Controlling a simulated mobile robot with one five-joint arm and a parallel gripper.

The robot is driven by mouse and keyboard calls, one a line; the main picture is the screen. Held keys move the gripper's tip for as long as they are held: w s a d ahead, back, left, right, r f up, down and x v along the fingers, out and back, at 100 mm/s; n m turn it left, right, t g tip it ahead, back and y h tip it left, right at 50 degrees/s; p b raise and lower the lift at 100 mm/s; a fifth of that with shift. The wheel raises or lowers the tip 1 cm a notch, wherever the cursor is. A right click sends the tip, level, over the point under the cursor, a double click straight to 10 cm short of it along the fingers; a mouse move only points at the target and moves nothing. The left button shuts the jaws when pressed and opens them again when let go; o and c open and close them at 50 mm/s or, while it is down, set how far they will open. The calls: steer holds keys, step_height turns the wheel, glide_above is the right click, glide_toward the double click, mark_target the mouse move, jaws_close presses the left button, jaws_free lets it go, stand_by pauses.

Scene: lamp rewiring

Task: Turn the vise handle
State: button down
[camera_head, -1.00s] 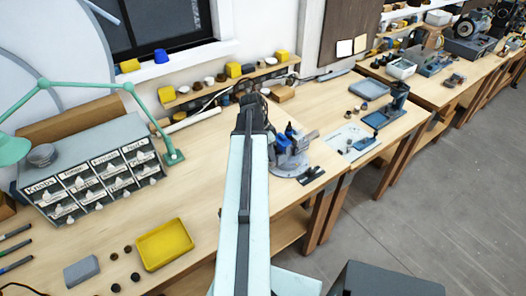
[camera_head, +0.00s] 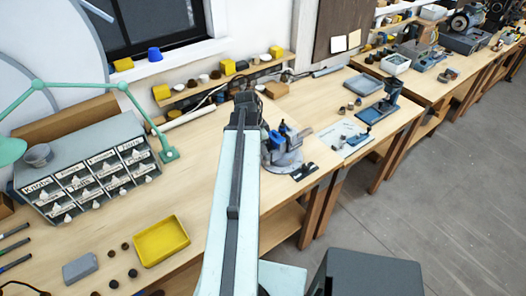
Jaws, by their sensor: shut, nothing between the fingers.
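The vise (camera_head: 285,157) stands on the near bench close to its right end. It has a round grey base and blue parts on top. Its left side is partly covered by my arm, and I cannot make out its handle clearly. My pale arm reaches up the middle of the picture and ends in a dark joint just left of the vise. My gripper's fingers do not show; they are hidden beyond the arm's end. I cannot tell whether they touch the vise.
A grey drawer cabinet (camera_head: 88,172), a green lamp (camera_head: 168,154) and a yellow tray (camera_head: 160,241) are on the bench left of my arm. Small dark parts (camera_head: 304,171) lie right of the vise. The front middle of the bench is fairly clear.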

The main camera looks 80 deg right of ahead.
steer(key=p+v, duration=0.9)
steer(key=v, duration=0.2)
steer(key=shift+s, duration=0.3)
